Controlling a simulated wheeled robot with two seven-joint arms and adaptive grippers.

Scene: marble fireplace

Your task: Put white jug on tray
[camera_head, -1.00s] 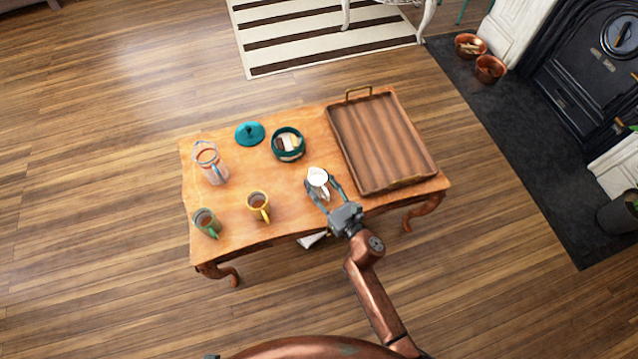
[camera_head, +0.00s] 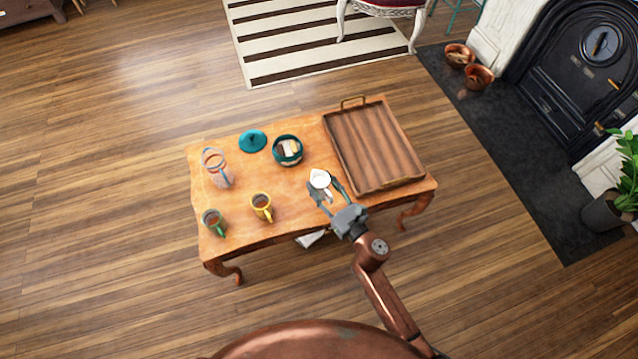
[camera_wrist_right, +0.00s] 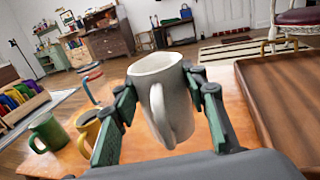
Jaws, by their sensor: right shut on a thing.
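The white jug (camera_head: 320,179) is at the front middle of the wooden table, left of the tray. My right gripper (camera_head: 327,190) is shut on it, with one finger on each side. In the right wrist view the jug (camera_wrist_right: 160,85) stands upright between the fingers of my right gripper (camera_wrist_right: 163,110), its handle toward the camera. I cannot tell whether its base touches the table. The brown wooden tray (camera_head: 345,150) with brass handles lies on the right part of the table; its edge also shows in the right wrist view (camera_wrist_right: 255,110). My left gripper is not in view.
A yellow mug (camera_head: 261,207), a green mug (camera_head: 213,221) and a glass pitcher (camera_head: 217,168) stand on the left of the table (camera_head: 240,185). The tray looks empty.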

